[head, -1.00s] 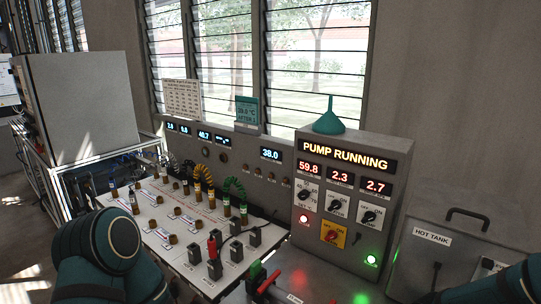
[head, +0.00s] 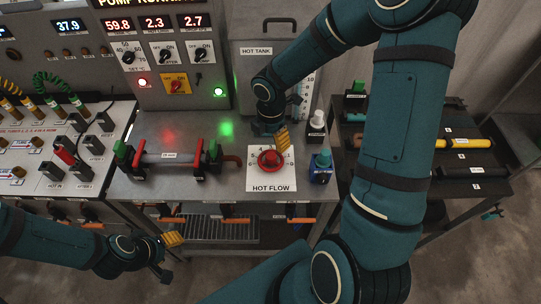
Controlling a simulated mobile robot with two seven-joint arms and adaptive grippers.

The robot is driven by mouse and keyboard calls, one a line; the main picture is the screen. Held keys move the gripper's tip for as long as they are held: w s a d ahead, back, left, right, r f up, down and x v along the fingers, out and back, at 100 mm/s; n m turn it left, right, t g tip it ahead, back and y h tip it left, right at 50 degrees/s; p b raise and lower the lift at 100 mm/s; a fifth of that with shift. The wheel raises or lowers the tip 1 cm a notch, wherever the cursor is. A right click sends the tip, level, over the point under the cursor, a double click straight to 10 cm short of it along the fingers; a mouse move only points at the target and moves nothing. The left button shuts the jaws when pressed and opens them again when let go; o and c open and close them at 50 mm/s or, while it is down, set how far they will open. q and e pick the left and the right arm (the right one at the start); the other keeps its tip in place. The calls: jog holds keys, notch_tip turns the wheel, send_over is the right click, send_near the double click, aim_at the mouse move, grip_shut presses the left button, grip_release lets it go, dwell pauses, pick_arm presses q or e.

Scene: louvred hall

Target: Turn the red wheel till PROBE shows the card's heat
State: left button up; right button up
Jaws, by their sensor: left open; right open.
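The red wheel (head: 270,160) sits on a white plate (head: 271,183) marked HOT FLOW, on the metal bench right of centre. My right gripper (head: 271,135) is open, pointing down just above and behind the wheel; I cannot tell whether it touches it. My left gripper (head: 170,256) is open and empty, low at the left in front of the bench. A lit display (head: 69,25) on the grey panel reads 37.9; its label is too small to confirm as PROBE. The teal heat card is out of view now.
A clamped pipe (head: 170,157) with red and green handles lies left of the wheel. The HOT TANK (head: 256,70) is behind. A pump panel (head: 177,50) shows lit red digits.

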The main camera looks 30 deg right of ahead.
aim_at(271, 156)
notch_tip(271, 156, down, 8)
jog(key=b, duration=0.6)
jog(key=shift+r+b, duration=0.15)
jog(key=shift+b, duration=0.2)
jog(key=shift+r, duration=0.15)
jog(key=shift+f+b, duration=0.5)
jog(key=shift+f, duration=0.4)
grip_shut()
